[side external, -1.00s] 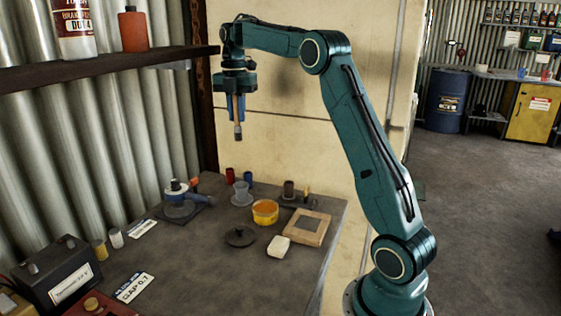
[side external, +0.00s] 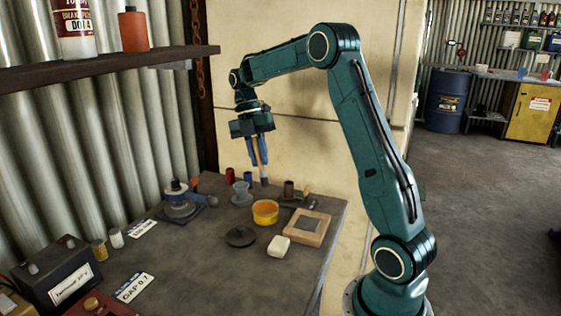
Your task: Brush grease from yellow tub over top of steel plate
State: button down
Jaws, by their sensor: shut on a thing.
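The brush points down, slightly tilted, above the back of the bench. The yellow tub (side external: 265,219) stands open on the bench below, with orange-yellow grease (side external: 265,207) inside. The brush tip is above and behind the tub, apart from it. The steel plate (side external: 310,225) is a grey square set in a light wooden frame (side external: 289,234), right of the tub. I cannot tell from here whether grease is on the bristles or plate.
A blue-grey tool (side external: 181,201) stands further left. A shelf (side external: 110,68) overhangs the left side.

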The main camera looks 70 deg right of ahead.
jog(key=shift+s+f, duration=0.1)
jog(key=shift+f, duration=0.05)
jog(key=shift+f, duration=2.9)
jog(key=shift+f, duration=0.6)
dwell(0.4)
jog(key=shift+r, duration=0.15)
jog(key=shift+r, duration=3.35)
jog(key=shift+a+f, duration=0.15)
